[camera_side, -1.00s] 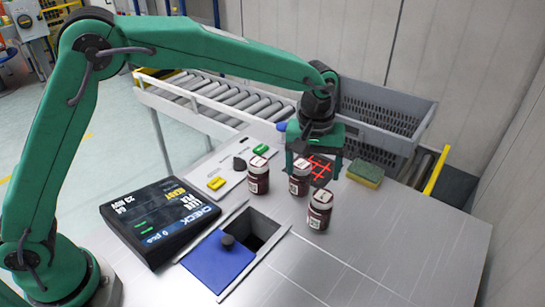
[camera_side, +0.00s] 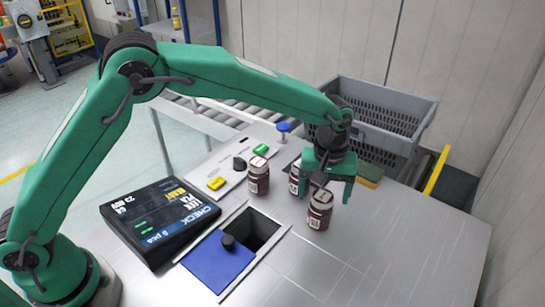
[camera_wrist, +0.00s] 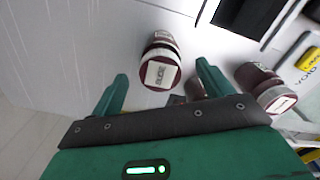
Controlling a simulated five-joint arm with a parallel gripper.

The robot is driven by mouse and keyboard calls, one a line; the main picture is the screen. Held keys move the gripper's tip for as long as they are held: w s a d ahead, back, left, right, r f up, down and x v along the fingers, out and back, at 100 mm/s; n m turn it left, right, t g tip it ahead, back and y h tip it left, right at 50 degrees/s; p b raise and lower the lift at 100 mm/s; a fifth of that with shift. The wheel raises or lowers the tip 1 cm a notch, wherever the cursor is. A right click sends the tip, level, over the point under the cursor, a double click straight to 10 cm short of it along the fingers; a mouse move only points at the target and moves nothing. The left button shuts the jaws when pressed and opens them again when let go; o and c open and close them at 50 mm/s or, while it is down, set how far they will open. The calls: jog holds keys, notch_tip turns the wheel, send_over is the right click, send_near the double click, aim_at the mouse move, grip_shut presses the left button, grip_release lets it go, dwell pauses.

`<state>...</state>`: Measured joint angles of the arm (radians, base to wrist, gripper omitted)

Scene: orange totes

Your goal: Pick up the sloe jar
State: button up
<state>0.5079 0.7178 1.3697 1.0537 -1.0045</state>
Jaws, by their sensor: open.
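Three dark red jars with pale lids stand upright on the grey table. The front right jar (camera_side: 319,210) is just below and in front of my gripper (camera_side: 327,188). In the wrist view, a jar (camera_wrist: 161,62) lies ahead of my gripper (camera_wrist: 163,84), between the lines of its fingers; its lid label seems to read "SLOE". My gripper is open and empty. The middle jar (camera_side: 294,180) is partly behind my gripper. The left jar (camera_side: 258,178) stands clear and also shows at the right of the wrist view (camera_wrist: 262,82).
A hatch opening (camera_side: 255,230) with a blue lid (camera_side: 217,262) lies left of the front jar. A black display box (camera_side: 160,220) stands farther left. A grey crate (camera_side: 385,115) and a sponge (camera_side: 369,174) are at the back. The table's front right is clear.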

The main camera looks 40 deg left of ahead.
jog(key=shift+s+f, duration=0.15)
jog(key=shift+f, duration=2.45)
jog(key=shift+r, duration=0.1)
jog(key=c, duration=1.3)
